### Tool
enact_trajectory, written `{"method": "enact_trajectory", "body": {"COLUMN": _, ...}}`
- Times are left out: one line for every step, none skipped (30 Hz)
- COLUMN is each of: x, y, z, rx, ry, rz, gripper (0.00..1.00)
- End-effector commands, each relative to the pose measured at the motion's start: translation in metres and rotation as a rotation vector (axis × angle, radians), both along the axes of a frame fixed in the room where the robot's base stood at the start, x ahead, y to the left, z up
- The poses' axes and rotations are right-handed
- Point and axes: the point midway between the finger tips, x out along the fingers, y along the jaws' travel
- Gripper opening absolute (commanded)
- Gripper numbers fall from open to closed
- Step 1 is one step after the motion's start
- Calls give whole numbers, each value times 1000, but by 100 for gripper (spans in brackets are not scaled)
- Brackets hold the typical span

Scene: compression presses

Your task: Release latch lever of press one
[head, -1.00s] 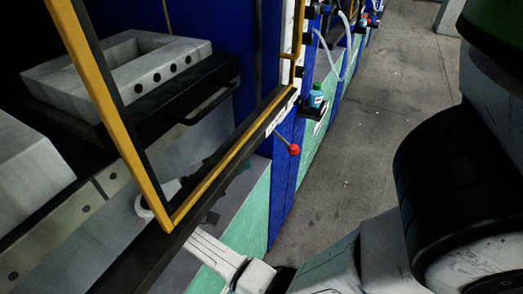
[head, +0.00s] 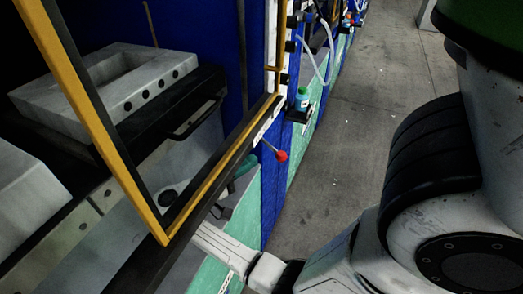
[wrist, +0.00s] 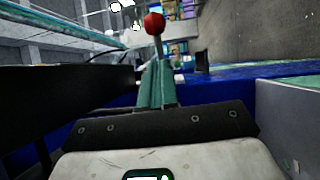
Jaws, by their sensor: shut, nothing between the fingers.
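The latch lever is a thin rod with a red ball knob (head: 282,156). It sticks out from the press's side, just right of the yellow-edged door frame, in the head view. In the wrist view the red knob (wrist: 155,23) stands beyond my fingertips, almost in line with them. My gripper (wrist: 156,70) has teal fingers, shut together and empty. In the head view part of my gripper (head: 242,172) shows left of and slightly below the knob, partly hidden by the door frame. A gap to the knob shows there; I cannot tell the exact distance.
The yellow-edged door frame (head: 205,200) crosses between the camera and my gripper. A grey mould block (head: 110,85) sits inside the press. A teal bottle (head: 303,98) stands on a small shelf beyond the lever. The floor (head: 380,90) to the right is clear.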

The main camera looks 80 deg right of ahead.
Motion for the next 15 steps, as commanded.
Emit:
{"method": "enact_trajectory", "body": {"x": -7, "y": -7, "z": 3, "rx": 1, "ry": 1, "rz": -3, "gripper": 0}}
{"method": "enact_trajectory", "body": {"x": -11, "y": -10, "z": 3, "rx": 1, "ry": 1, "rz": -3, "gripper": 0}}
{"method": "enact_trajectory", "body": {"x": -15, "y": -15, "z": 4, "rx": 1, "ry": 1, "rz": -2, "gripper": 0}}
{"method": "enact_trajectory", "body": {"x": -18, "y": -18, "z": 4, "rx": 1, "ry": 1, "rz": -2, "gripper": 0}}
{"method": "enact_trajectory", "body": {"x": -20, "y": -21, "z": 4, "rx": 0, "ry": 1, "rz": -2, "gripper": 0}}
{"method": "enact_trajectory", "body": {"x": -23, "y": -24, "z": 4, "rx": 0, "ry": 1, "rz": 0, "gripper": 0}}
{"method": "enact_trajectory", "body": {"x": -25, "y": -26, "z": 4, "rx": 0, "ry": 1, "rz": 0, "gripper": 0}}
{"method": "enact_trajectory", "body": {"x": -27, "y": -28, "z": 4, "rx": 0, "ry": 1, "rz": 0, "gripper": 0}}
{"method": "enact_trajectory", "body": {"x": -29, "y": -30, "z": 4, "rx": -1, "ry": 1, "rz": 0, "gripper": 0}}
{"method": "enact_trajectory", "body": {"x": -30, "y": -32, "z": 4, "rx": -1, "ry": 1, "rz": 1, "gripper": 0}}
{"method": "enact_trajectory", "body": {"x": -31, "y": -33, "z": 4, "rx": 0, "ry": 0, "rz": 1, "gripper": 0}}
{"method": "enact_trajectory", "body": {"x": -32, "y": -34, "z": 4, "rx": -1, "ry": -1, "rz": 1, "gripper": 0}}
{"method": "enact_trajectory", "body": {"x": -32, "y": -35, "z": 4, "rx": -1, "ry": -1, "rz": 0, "gripper": 0}}
{"method": "enact_trajectory", "body": {"x": -33, "y": -35, "z": 4, "rx": -1, "ry": -1, "rz": 1, "gripper": 0}}
{"method": "enact_trajectory", "body": {"x": -33, "y": -35, "z": 3, "rx": -1, "ry": -1, "rz": 1, "gripper": 0}}
